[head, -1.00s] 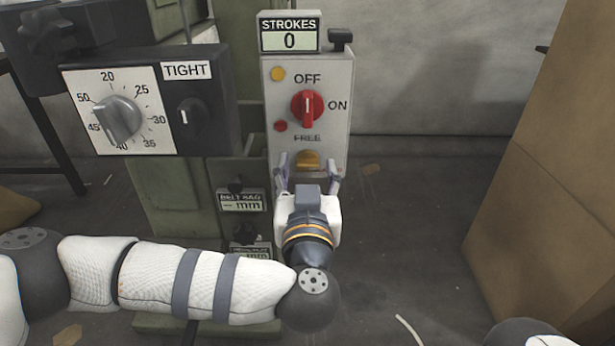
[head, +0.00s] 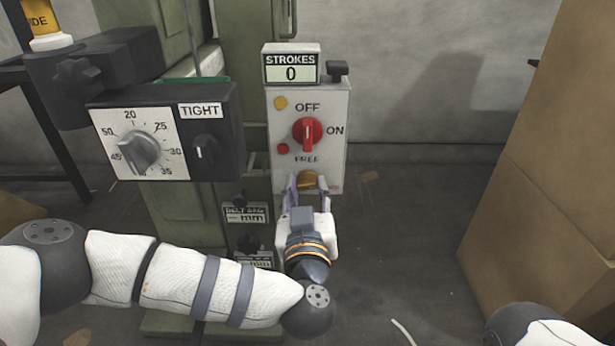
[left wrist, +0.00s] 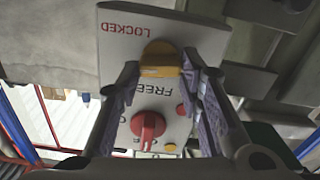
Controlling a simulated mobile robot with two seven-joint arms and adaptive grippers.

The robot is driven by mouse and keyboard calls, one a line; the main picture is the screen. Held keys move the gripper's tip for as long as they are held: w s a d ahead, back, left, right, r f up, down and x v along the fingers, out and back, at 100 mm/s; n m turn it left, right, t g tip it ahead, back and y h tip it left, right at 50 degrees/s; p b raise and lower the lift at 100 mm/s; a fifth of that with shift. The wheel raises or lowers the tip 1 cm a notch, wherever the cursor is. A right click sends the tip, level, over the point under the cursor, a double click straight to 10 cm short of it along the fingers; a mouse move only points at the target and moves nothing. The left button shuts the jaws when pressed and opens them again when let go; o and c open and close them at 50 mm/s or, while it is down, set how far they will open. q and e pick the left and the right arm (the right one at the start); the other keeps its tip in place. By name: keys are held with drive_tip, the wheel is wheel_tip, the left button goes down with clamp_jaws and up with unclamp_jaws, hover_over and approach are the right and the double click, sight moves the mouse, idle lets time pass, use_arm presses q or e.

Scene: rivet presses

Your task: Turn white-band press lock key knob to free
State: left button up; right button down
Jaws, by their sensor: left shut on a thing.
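The brass-yellow lock key knob (head: 308,178) sits low on the grey control box (head: 338,150), below the FREE label. In the left wrist view the knob (left wrist: 160,58) lies between the FREE and LOCKED labels; its exact angle is hard to tell. My left gripper (head: 308,185) is shut on the knob from below and in front, one finger on each side. It also shows in the left wrist view (left wrist: 160,70). My right gripper is out of view.
Above the knob are a red OFF/ON switch (head: 307,133) and a STROKES counter (head: 291,68) reading 0. A dial box (head: 180,110) marked TIGHT juts out at left. A large brown box (head: 540,180) stands at right. The floor between is mostly clear.

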use_arm(q)
drive_tip(key=shift+r+n+p, duration=0.35)
drive_tip(key=shift+n+p, duration=0.55)
drive_tip(key=shift+p, duration=0.05)
drive_tip(key=shift+a+f+n+p, duration=0.1)
drive_tip(key=shift+f+n+p, duration=0.2)
drive_tip(key=shift+n, duration=0.6)
drive_tip(key=n, duration=0.2)
drive_tip(key=shift+n, duration=0.4)
drive_tip(key=n, duration=0.4)
drive_tip(key=shift+a+f+n+p, duration=0.1)
drive_tip(key=shift+f+n+p, duration=0.1)
drive_tip(key=shift+n+p, duration=0.15)
drive_tip(key=n, duration=0.4)
drive_tip(key=shift+n, duration=0.25)
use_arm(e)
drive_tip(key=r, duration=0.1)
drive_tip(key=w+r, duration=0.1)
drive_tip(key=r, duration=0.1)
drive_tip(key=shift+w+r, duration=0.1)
use_arm(q)
drive_tip(key=shift+n, duration=0.3)
drive_tip(key=o, duration=1.2)
drive_tip(key=shift+c, duration=0.2)
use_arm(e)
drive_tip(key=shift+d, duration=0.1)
